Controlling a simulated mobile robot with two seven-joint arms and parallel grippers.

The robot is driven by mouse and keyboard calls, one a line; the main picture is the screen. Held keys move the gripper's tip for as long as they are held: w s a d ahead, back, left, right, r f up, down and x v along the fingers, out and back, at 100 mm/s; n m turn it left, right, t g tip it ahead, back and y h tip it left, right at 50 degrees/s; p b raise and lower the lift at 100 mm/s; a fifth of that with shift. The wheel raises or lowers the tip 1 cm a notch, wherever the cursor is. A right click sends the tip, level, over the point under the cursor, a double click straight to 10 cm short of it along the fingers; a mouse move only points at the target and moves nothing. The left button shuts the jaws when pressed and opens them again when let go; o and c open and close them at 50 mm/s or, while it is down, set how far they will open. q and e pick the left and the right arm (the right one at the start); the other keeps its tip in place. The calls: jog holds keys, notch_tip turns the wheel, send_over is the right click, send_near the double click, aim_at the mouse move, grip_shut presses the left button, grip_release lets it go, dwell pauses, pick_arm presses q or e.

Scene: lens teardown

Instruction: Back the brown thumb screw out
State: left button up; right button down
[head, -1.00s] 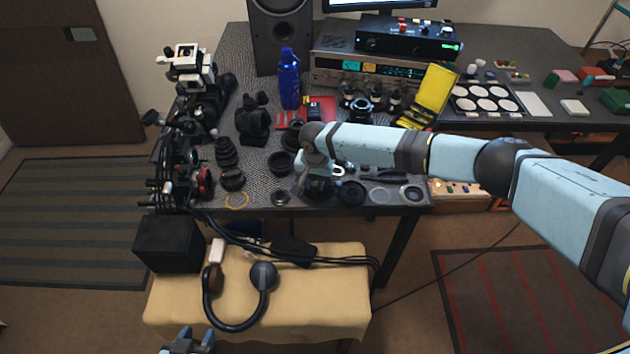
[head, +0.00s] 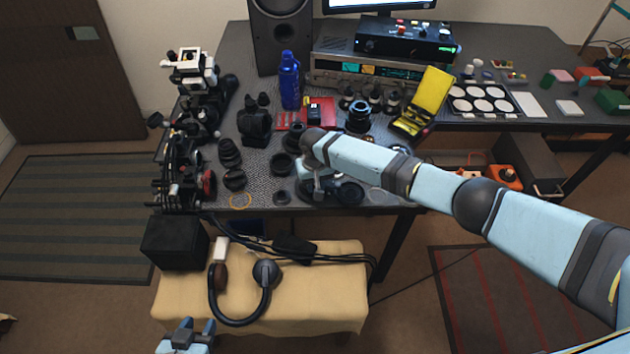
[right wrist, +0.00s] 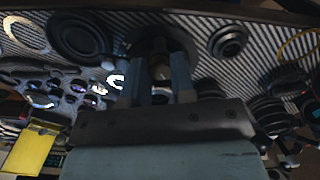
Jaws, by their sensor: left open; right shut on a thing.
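My right gripper (right wrist: 160,85) is shut on a small brownish piece, seemingly the brown thumb screw (right wrist: 160,70), in the right wrist view. Just beyond it is a dark round part (right wrist: 148,45), mostly hidden behind the fingers. I cannot tell how far the screw is out of it. In the head view my right gripper (head: 319,187) points down at the bench's front edge, and the screw cannot be made out there. My left gripper (head: 187,335) is open and empty at the bottom, in front of the cloth-covered stool.
Lens rings and barrels (head: 230,153) crowd the patterned bench (head: 215,118) left of my right gripper. A blue bottle (head: 290,80) and an open yellow case (head: 433,90) stand farther back. Headphones (head: 267,272) lie on the yellow-covered stool (head: 325,300).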

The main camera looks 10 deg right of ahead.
jog(key=shift+n, duration=0.8)
jog(key=c, duration=0.9)
grip_release()
jog(key=shift+c, duration=0.2)
notch_tip(320, 180, up, 14)
jog(key=shift+f, duration=0.1)
